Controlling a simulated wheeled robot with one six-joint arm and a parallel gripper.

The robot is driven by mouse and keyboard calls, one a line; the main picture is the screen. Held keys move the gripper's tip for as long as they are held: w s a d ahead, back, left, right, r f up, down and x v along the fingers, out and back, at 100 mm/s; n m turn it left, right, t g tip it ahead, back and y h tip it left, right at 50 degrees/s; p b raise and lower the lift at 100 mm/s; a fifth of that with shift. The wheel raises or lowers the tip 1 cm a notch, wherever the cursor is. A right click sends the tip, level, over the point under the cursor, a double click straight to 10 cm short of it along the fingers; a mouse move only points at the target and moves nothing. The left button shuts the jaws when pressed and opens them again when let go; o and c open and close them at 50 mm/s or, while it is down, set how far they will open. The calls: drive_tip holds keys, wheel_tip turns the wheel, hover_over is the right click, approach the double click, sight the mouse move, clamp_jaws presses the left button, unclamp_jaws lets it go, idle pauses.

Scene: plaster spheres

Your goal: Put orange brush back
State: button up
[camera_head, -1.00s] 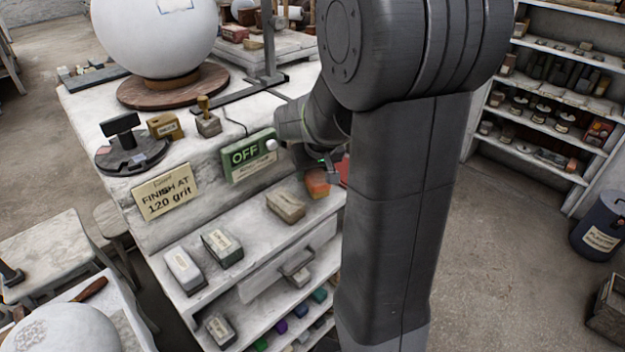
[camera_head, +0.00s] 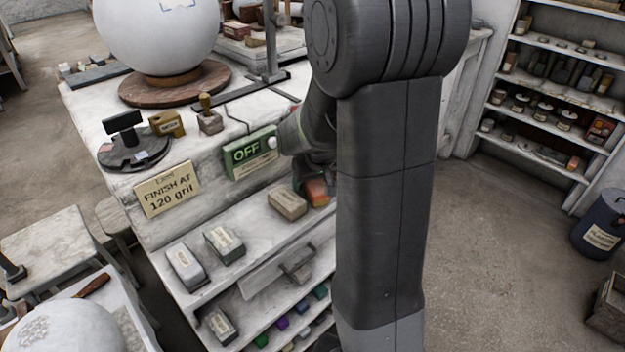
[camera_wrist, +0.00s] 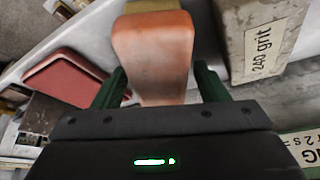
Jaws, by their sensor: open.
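The orange brush (camera_head: 318,191) lies on the upper shelf below the OFF sign, partly covered by my arm in the head view. In the wrist view the orange brush (camera_wrist: 155,60) is a rounded orange block with a tan part at its far end. My gripper (camera_wrist: 160,88) is open, with one green finger on each side of the brush. I cannot tell whether either finger touches it. In the head view my gripper is mostly hidden by my own arm.
A tan block (camera_head: 287,204) labelled 240 grit (camera_wrist: 265,45) sits close beside the brush. A red pad (camera_wrist: 62,85) lies on its other side. Two more blocks, grey (camera_head: 186,266) and dark (camera_head: 224,243), sit farther along the shelf. A drawer handle (camera_head: 297,272) is below.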

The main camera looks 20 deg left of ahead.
drive_tip(key=v, duration=1.2)
